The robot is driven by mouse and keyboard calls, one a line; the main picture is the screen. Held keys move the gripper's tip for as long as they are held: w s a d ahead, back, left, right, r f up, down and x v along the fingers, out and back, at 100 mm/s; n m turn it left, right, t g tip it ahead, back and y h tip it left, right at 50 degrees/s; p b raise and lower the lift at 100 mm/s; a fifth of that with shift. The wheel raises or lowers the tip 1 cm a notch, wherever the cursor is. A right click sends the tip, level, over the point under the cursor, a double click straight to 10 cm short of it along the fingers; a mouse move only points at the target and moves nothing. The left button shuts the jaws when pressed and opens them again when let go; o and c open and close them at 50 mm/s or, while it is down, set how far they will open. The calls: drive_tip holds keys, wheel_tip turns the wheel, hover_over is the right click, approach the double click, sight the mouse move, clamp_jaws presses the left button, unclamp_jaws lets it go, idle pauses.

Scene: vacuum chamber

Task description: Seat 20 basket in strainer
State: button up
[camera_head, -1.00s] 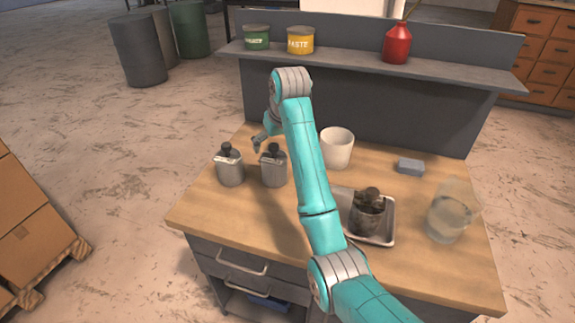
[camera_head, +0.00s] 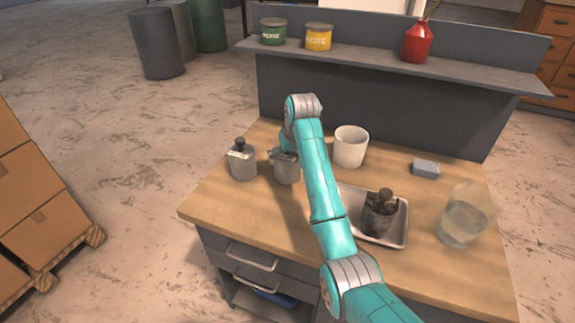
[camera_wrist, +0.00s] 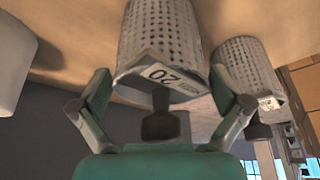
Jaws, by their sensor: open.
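The 20 basket (camera_wrist: 165,30) is a grey perforated cylinder with a white "20" tag and a dark knob. In the wrist view it lies between the open fingers of my gripper (camera_wrist: 160,78), with a gap visible beside the knob. In the head view the same basket (camera_head: 286,173) stands on the bench, its top partly hidden by my gripper (camera_head: 284,154). A second perforated basket (camera_head: 242,165) stands to its left; it also shows in the wrist view (camera_wrist: 243,72). No strainer is clearly identifiable.
A metal tray (camera_head: 400,228) holds a dark knobbed vessel (camera_head: 379,218). A glass jar of liquid (camera_head: 463,218) and a grey block (camera_head: 426,169) are at the right. The bench's front left is clear.

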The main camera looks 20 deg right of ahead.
drive_tip(key=shift+w+f, duration=0.1)
drive_tip(key=shift+f, duration=0.2)
drive_tip(key=c, duration=1.2)
